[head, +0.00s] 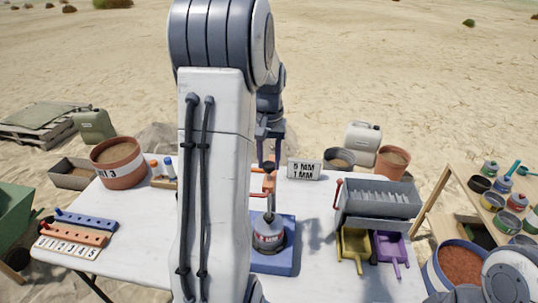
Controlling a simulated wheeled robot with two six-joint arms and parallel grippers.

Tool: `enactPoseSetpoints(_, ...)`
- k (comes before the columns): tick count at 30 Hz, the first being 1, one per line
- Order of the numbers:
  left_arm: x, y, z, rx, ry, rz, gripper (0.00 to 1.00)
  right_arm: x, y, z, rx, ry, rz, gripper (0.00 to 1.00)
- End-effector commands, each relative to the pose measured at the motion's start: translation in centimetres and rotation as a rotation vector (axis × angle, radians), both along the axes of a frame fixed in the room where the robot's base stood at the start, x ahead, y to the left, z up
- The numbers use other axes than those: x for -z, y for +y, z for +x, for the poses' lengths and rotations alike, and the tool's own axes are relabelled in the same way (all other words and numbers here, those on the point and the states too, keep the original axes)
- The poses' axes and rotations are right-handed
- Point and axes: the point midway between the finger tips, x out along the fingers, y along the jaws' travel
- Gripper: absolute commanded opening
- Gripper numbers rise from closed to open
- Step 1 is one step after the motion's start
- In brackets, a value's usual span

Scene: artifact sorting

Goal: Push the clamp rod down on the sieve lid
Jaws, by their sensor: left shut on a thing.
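The sieve (269,235) is a grey round stack with a dark label on a blue base (284,259), partly hidden by my arm. Above it is an orange clamp frame (257,195) with an upright clamp rod (269,205) reaching toward the top of the sieve. My left gripper (269,157) points down from behind my arm and is shut at the upper end of the clamp rod. The exact contact is small and hard to see. Whether the rod touches the lid is unclear. My right gripper is not in view.
A "5 MM 1 MM" sign (304,169) stands behind. A grey slotted box (378,199) with yellow (354,246) and purple (391,248) scoops is at right. Racks (73,236) and a terracotta bucket (118,163) are at left. The white table (320,284) is bare at front right.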

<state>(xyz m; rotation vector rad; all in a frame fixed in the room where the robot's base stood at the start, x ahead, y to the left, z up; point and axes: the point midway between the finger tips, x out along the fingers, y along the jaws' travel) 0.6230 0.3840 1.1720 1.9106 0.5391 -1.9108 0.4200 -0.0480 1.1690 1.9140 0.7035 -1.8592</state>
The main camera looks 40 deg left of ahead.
Motion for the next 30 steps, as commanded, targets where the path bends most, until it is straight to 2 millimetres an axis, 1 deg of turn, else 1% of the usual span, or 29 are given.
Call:
enactPoseSetpoints(1, 0.3, 0.0, 0.0, 0.0, 0.0, 0.0, 0.0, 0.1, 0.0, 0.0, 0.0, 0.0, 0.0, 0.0)
enactPoseSetpoints(8, 0.3, 0.0, 0.0, 0.0, 0.001, -0.001, 0.0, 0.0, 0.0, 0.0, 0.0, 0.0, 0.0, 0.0)
enactPoseSetpoints(9, 0.3, 0.0, 0.0, 0.0, 0.001, -0.001, 0.45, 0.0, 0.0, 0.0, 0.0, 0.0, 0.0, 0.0)
enactPoseSetpoints(11, 0.3, 0.0, 0.0, 0.0, 0.002, -0.001, 0.68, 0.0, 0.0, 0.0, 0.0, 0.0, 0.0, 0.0)
enactPoseSetpoints(12, 0.3, 0.0, 0.0, 0.0, 0.002, -0.001, 0.71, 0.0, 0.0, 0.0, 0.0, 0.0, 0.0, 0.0)
enactPoseSetpoints(20, 0.2, 0.0, 0.0, 0.0, 0.0, 0.0, 0.71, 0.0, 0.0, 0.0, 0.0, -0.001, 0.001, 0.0)
enactPoseSetpoints(23, -0.3, 0.0, 0.1, 0.0, -0.003, 0.002, 0.71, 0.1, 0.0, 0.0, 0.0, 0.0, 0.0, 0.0)
enactPoseSetpoints(26, -1.5, 0.1, 0.1, 0.0, -0.005, 0.003, 0.71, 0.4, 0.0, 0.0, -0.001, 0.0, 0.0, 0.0)
enactPoseSetpoints(30, -4.2, 0.1, 0.1, 0.0, -0.006, 0.004, 0.71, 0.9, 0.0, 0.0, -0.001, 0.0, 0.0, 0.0)
